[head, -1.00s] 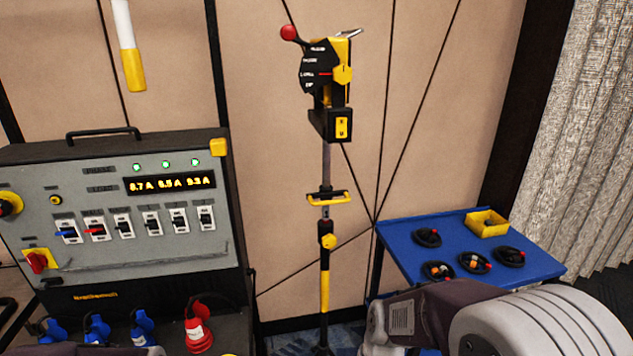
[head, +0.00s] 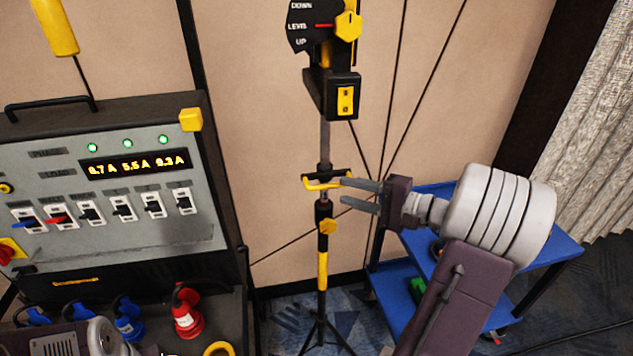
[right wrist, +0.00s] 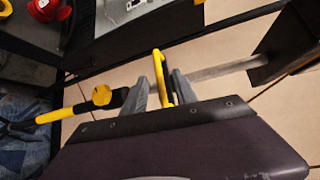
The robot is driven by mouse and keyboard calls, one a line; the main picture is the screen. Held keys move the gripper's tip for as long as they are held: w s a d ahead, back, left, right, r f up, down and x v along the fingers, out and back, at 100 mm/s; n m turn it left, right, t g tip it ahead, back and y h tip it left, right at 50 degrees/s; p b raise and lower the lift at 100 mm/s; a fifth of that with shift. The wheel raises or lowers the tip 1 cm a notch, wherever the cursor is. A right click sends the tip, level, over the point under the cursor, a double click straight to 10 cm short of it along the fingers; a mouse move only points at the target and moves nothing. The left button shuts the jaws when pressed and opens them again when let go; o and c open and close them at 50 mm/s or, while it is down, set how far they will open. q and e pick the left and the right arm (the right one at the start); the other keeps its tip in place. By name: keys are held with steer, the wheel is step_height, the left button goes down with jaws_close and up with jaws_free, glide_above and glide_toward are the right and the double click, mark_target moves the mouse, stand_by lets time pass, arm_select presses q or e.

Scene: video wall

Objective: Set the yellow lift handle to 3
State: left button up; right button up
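The yellow lift handle (head: 322,184) is a small yellow loop on a black collar, on the upright pole of the stand. My right gripper (head: 345,190) has come in from the right at the handle, with its two grey fingers apart, one above the other. In the right wrist view the handle (right wrist: 160,72) stands between the two fingertips (right wrist: 158,88), closer to the right-hand one, with gaps visible. No numbers for the handle are readable. Only part of my left arm shows at the bottom left; its gripper does not show.
Above is a black dial head (head: 312,28) marked DOWN, LEVEL, UP with a yellow knob (head: 348,25). A grey control panel (head: 120,215) with switches stands left. A blue cart (head: 540,250) stands right, behind my right arm. A yellow-ended hanging rod (head: 55,28) is at the upper left.

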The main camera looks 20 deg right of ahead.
mark_target(326, 186)
steer(key=p+x, duration=0.1)
steer(key=x, duration=0.7)
steer(key=shift+w+d+f+p, duration=0.1)
steer(key=shift+w+f+p, duration=0.05)
steer(key=shift+p, duration=0.15)
steer(key=shift+w+a, duration=0.25)
steer(key=shift+w+d+f, duration=0.1)
steer(key=shift+w+f, duration=0.1)
steer(key=shift+w, duration=0.05)
jaws_close()
steer(key=shift+s, duration=0.1)
